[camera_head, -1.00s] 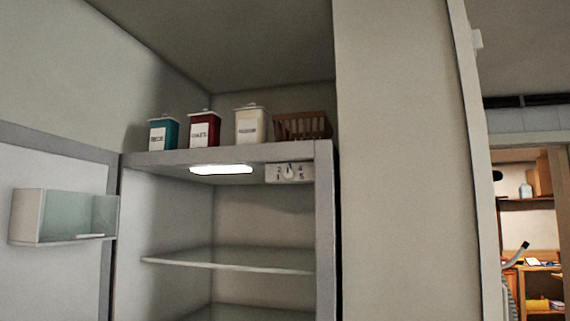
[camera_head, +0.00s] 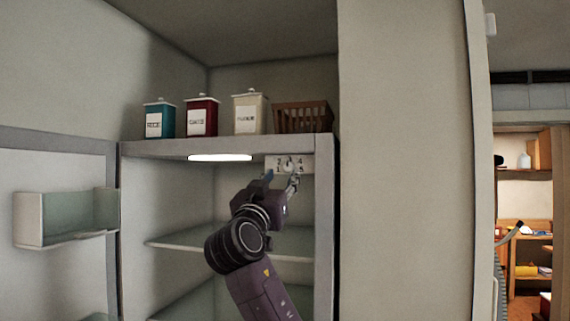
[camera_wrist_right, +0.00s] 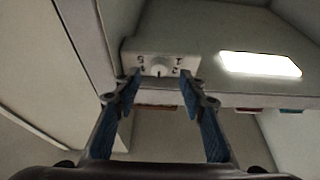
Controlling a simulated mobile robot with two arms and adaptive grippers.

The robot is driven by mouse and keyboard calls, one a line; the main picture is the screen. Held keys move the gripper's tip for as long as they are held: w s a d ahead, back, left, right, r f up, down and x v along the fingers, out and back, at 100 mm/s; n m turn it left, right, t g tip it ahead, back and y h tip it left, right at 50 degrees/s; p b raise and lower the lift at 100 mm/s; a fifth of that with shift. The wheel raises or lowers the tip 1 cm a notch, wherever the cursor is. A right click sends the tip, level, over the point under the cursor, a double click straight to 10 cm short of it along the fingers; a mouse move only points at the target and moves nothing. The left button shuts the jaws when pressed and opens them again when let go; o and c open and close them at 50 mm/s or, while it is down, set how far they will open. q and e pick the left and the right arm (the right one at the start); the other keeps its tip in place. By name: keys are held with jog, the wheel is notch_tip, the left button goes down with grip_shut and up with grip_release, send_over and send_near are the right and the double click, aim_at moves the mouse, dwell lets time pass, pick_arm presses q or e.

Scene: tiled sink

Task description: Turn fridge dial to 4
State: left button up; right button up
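The fridge dial (camera_head: 287,163) is a small round knob on a white numbered panel under the fridge's top, at the right inside wall. In the head view my right gripper (camera_head: 281,177) is raised just below and in front of it, partly covering the panel. In the right wrist view the dial (camera_wrist_right: 159,67) sits ahead, between and beyond the two blue-padded fingers (camera_wrist_right: 161,92). The fingers are spread apart with nothing between them, so the gripper is open. The dial's exact setting is too small to read. My left gripper is not in view.
The fridge door (camera_head: 60,165) with its clear bin (camera_head: 65,217) stands open on the left. A lit lamp (camera_head: 220,157) is beside the dial panel. Canisters (camera_head: 202,117) and a basket (camera_head: 302,117) stand on top.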

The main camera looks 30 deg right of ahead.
aim_at(287, 168)
jog(key=p+x, duration=0.1)
jog(key=x, duration=0.2)
jog(key=shift+d+r+p, duration=0.2)
jog(key=shift+r+p, duration=0.05)
jog(key=shift+p, duration=0.15)
jog(key=shift+w+d, duration=0.25)
jog(key=shift+w, duration=0.1)
grip_shut()
